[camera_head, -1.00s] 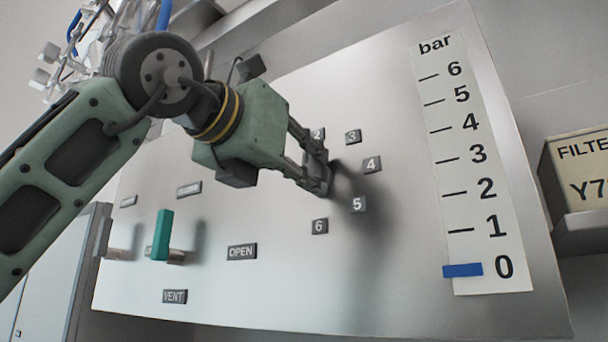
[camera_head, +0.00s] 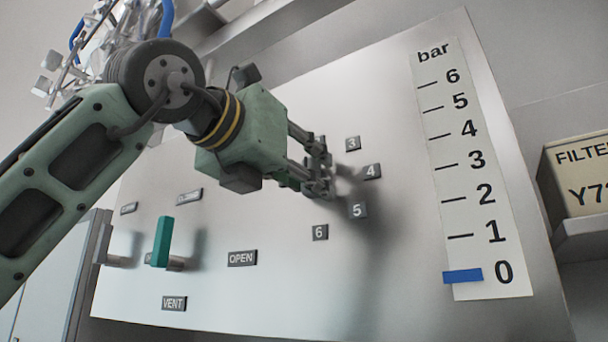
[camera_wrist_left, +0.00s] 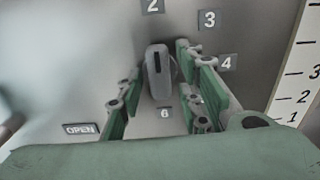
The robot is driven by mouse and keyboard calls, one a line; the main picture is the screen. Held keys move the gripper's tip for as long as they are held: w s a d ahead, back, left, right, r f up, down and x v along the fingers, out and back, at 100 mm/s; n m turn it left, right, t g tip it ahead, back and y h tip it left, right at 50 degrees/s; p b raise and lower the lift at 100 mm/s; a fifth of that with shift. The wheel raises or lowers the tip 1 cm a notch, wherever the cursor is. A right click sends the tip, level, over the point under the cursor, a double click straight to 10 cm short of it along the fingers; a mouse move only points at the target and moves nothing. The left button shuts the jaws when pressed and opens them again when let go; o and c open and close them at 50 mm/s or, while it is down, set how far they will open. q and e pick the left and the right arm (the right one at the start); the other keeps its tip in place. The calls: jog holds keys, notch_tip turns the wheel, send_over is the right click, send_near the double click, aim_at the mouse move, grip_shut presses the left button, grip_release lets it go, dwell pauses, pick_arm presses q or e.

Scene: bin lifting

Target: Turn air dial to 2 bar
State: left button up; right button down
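The air dial (camera_wrist_left: 158,78) is a grey, elongated knob in the left wrist view. Its long side runs up and down the picture, with a dark line near its upper end. My left gripper (camera_wrist_left: 158,88) is open, one finger on each side of the knob, with visible gaps. In the head view my left gripper (camera_head: 322,172) is at the panel and hides the dial. The 2 label (camera_wrist_left: 152,6) shows above the knob. On the bar scale (camera_head: 468,170), the blue marker (camera_head: 462,276) is at 0. My right gripper is not in view.
A teal lever (camera_head: 161,241) sticks out of the panel (camera_head: 290,280) at left, near the OPEN label (camera_head: 242,258) and VENT label (camera_head: 174,303). A FILTER box (camera_head: 580,175) stands on a ledge at the right.

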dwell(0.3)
pick_arm(q)
jog(key=v, duration=1.2)
dwell(0.3)
